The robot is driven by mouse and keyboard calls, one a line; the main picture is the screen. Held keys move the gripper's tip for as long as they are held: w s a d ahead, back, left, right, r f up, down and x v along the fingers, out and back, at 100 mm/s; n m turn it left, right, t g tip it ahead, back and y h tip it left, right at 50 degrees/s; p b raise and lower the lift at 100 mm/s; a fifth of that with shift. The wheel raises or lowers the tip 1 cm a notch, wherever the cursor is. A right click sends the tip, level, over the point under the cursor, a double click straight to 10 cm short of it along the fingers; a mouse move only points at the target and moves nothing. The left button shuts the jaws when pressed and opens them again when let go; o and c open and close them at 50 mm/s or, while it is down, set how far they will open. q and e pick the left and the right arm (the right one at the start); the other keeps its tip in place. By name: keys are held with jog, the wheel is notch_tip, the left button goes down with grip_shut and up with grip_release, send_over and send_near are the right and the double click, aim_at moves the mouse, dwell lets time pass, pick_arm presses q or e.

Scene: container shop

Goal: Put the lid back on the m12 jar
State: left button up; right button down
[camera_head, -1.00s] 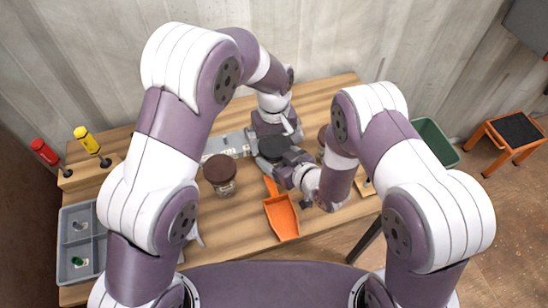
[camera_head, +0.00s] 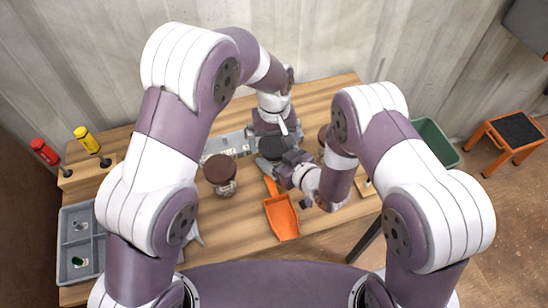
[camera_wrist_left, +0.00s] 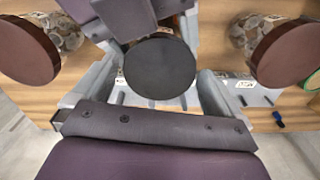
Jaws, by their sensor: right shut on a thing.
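A round black lid (camera_head: 271,148) is at the middle of the bench, and it also shows from above in the left wrist view (camera_wrist_left: 160,67). My right gripper (camera_head: 285,163) is shut on the lid's edge. My left gripper (camera_wrist_left: 155,90) has its fingers apart, one on each side below the lid. The lid hides whatever is between those fingers, so I cannot tell whether they grip a jar, or whether the lid rests on one. No m12 label is readable.
Brown-lidded jars stand left (camera_head: 220,170) and right (camera_head: 322,135) of the lid. An orange scoop (camera_head: 282,218) lies in front. A green bin (camera_head: 436,142) and orange stool (camera_head: 512,140) are at the right.

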pick_arm(q)
notch_tip(320, 180, up, 8)
jog(key=shift+f, duration=0.25)
pick_arm(e)
grip_release()
pick_arm(q)
jog(key=shift+f+b, duration=0.6)
jog(key=shift+f, duration=0.05)
pick_arm(e)
jog(key=v, duration=1.2)
jog(key=shift+s+d+r, duration=0.2)
